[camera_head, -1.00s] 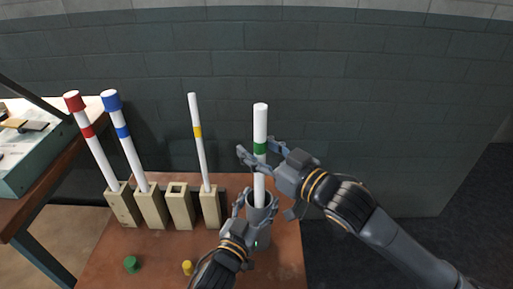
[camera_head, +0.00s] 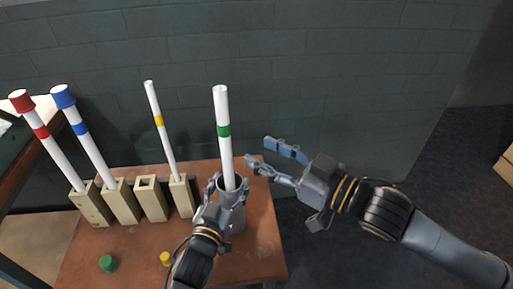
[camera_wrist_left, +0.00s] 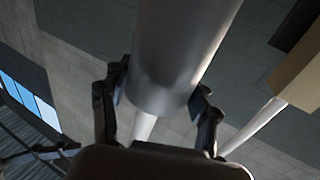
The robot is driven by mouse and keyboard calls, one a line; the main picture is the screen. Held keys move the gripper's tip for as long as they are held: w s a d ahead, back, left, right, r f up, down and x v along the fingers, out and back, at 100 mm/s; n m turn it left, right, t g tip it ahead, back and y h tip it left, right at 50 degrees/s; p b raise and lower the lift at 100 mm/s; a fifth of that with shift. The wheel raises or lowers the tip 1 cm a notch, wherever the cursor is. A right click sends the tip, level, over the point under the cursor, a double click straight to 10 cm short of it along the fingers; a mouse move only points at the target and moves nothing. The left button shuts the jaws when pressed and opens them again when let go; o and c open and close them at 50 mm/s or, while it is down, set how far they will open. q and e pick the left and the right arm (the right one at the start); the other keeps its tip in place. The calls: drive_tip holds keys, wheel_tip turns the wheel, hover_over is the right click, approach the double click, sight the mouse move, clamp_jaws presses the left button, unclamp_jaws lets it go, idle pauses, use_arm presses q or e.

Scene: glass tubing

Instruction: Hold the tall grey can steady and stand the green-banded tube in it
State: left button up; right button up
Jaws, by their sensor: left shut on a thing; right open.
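The green-banded tube (camera_head: 223,130) is white with a green band and stands nearly upright in the tall grey can (camera_head: 232,217) on the table. Its lower end is hidden inside the can. My left gripper (camera_head: 224,187) is shut on the can from the front; the left wrist view shows the can (camera_wrist_left: 175,60) between the fingers of the left gripper (camera_wrist_left: 160,105). My right gripper (camera_head: 272,155) is open and empty, to the right of the tube and apart from it.
Beige square holders stand in a row on the brown table (camera_head: 140,255). Tubes with a red band (camera_head: 50,145), a blue band (camera_head: 85,140) and a yellow band (camera_head: 161,130) stand in three; one holder (camera_head: 151,199) is empty. A green cap (camera_head: 108,263) and a yellow cap (camera_head: 167,259) lie in front.

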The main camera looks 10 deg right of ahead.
idle(0.3)
use_arm(q)
drive_tip(key=o, duration=1.3)
drive_tip(key=shift+o, duration=0.2)
drive_tip(key=v, duration=1.2)
